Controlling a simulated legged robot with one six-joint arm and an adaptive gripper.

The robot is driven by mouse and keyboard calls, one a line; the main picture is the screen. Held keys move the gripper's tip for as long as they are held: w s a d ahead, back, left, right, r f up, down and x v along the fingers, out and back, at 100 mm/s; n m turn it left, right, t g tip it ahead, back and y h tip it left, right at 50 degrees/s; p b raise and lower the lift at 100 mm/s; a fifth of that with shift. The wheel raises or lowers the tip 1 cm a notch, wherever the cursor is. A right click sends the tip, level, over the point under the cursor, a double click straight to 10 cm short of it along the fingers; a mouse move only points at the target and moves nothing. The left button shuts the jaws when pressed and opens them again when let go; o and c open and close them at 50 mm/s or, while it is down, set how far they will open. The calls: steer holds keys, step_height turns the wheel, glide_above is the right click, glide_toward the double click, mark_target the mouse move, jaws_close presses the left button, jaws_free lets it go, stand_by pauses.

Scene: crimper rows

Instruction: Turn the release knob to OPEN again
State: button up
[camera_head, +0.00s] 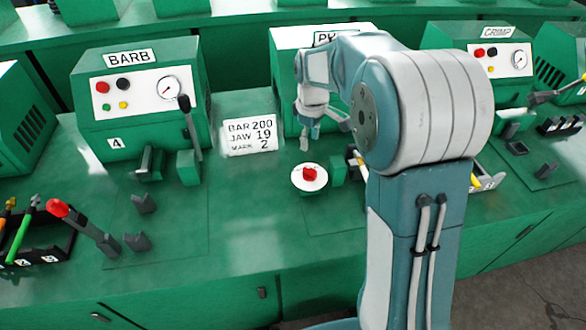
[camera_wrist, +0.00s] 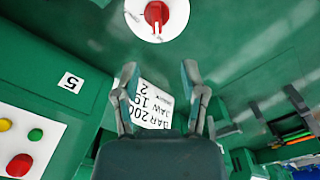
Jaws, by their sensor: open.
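The release knob (camera_head: 309,174) is a small red knob on a round white dial (camera_head: 298,184), lying on the green bench in front of the machine with the partly hidden "PK" sign. The knob also shows at the top edge of the wrist view (camera_wrist: 156,13), beyond the fingertips. The dial's markings are too small to read, so I cannot tell the knob's setting. My gripper (camera_head: 309,132) is above and behind the dial, pointing down, apart from the knob. In the wrist view its two fingers (camera_wrist: 160,78) are spread with nothing between them.
A white card (camera_head: 251,135) reading BAR 200, JAW 19, MARK 2 stands left of the dial. The BARB machine (camera_head: 140,100) with a lever (camera_head: 190,125) is further left. A red-tipped handle (camera_head: 85,228) rises at the front left.

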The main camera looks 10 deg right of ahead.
steer(key=f, duration=0.1)
glide_above(310, 168)
steer(key=f, duration=0.2)
steer(key=d+f, duration=0.1)
steer(key=f, duration=0.1)
steer(key=shift+f, duration=0.1)
steer(key=f, duration=0.1)
steer(key=a+f, duration=0.1)
steer(key=f, duration=0.3)
steer(key=shift+a, duration=0.35)
steer(key=shift+d+f, duration=0.1)
steer(key=shift+f, duration=0.2)
steer(key=shift+d+f, duration=0.15)
steer(key=shift+d, duration=0.3)
steer(key=c, duration=0.7)
steer(key=shift+a, duration=0.25)
jaws_close()
